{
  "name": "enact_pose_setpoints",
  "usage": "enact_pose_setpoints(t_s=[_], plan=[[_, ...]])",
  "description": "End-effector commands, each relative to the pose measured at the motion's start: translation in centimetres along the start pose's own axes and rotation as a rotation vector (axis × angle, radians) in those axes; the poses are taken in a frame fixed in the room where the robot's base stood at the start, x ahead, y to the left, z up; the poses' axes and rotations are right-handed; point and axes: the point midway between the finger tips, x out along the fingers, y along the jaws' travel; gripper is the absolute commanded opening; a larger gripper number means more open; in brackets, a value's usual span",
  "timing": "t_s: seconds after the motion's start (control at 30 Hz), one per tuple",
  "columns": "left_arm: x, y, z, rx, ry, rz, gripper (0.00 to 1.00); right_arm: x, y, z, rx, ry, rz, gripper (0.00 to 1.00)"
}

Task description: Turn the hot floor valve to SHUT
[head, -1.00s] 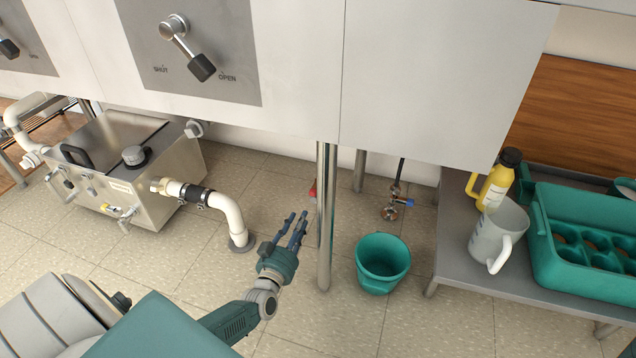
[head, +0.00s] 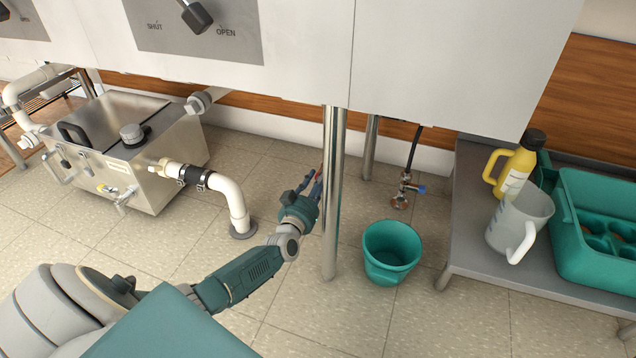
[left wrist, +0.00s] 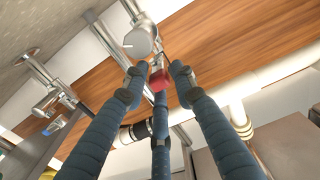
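The red handle of the hot floor valve (head: 321,171) shows as a small patch behind the metal leg in the head view; the leg and my fingers hide most of this valve. In the left wrist view the red handle (left wrist: 159,81) lies between my fingertips, below a round grey metal fitting (left wrist: 141,41). My left gripper (head: 313,181) reaches low beside the leg, at the handle. Its three blue fingers (left wrist: 157,84) are spread around the handle; I cannot tell whether they touch it. My right gripper is not in view.
A metal leg (head: 332,215) stands just right of my left gripper. A second floor valve with a blue handle (head: 416,188) and a green bucket (head: 391,247) are farther right. A white drain pipe (head: 231,198) is to the left. A low grey table (head: 470,225) stands at right.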

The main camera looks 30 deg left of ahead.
Motion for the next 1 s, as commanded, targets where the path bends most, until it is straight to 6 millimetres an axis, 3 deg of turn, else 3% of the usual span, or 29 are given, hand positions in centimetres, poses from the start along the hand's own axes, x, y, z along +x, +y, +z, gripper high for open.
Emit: enact_pose_setpoints(t_s=[0.2, 0.33, 0.5, 0.8, 1.0], plan=[[0.0, 0.0, 0.0, 0.001, -0.001, 0.000, 0.27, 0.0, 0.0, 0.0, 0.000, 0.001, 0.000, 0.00], [0.0, 0.0, 0.0, 0.000, 0.000, 0.000, 0.01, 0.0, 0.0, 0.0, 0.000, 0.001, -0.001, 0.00], [0.0, 0.0, -0.2, -0.001, 0.001, -0.003, 0.00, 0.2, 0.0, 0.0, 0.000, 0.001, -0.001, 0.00], [0.2, 0.6, -0.5, -0.005, 0.004, -0.120, 0.00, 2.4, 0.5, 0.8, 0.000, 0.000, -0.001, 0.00], [0.1, 0.7, -0.3, 0.001, 0.004, -0.135, 0.00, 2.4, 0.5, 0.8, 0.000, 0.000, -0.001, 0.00]])
